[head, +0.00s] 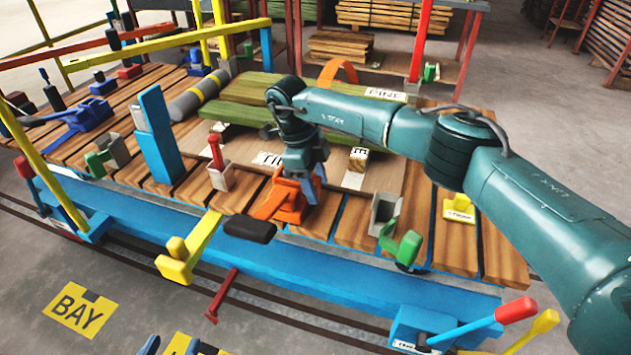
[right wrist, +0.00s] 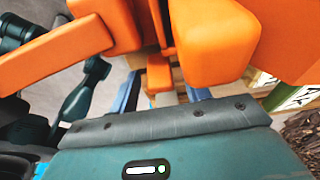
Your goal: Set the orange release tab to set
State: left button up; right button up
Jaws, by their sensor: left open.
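The orange mechanism (head: 288,203) sits on the plank deck near its front edge. An orange lever with a black grip (head: 250,228) reaches out from it to the front left. My right gripper (head: 308,188) points down at the mechanism and covers part of it. In the right wrist view, the blue fingers of my right gripper (right wrist: 163,97) are apart. A small orange tab (right wrist: 158,73) shows in the gap between them, with larger orange blocks (right wrist: 212,45) close around. I cannot tell whether the fingers touch the tab.
A red-handled lever (head: 217,165) and a blue post (head: 158,135) stand left of the mechanism. A grey bracket with a green clamp (head: 395,225) stands to the right. A yellow lever (head: 190,250) juts past the front edge. Green boards (head: 255,115) lie behind.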

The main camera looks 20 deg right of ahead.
jog(key=p+v, duration=0.1)
jog(key=v, duration=1.2)
jog(key=shift+a, duration=0.1)
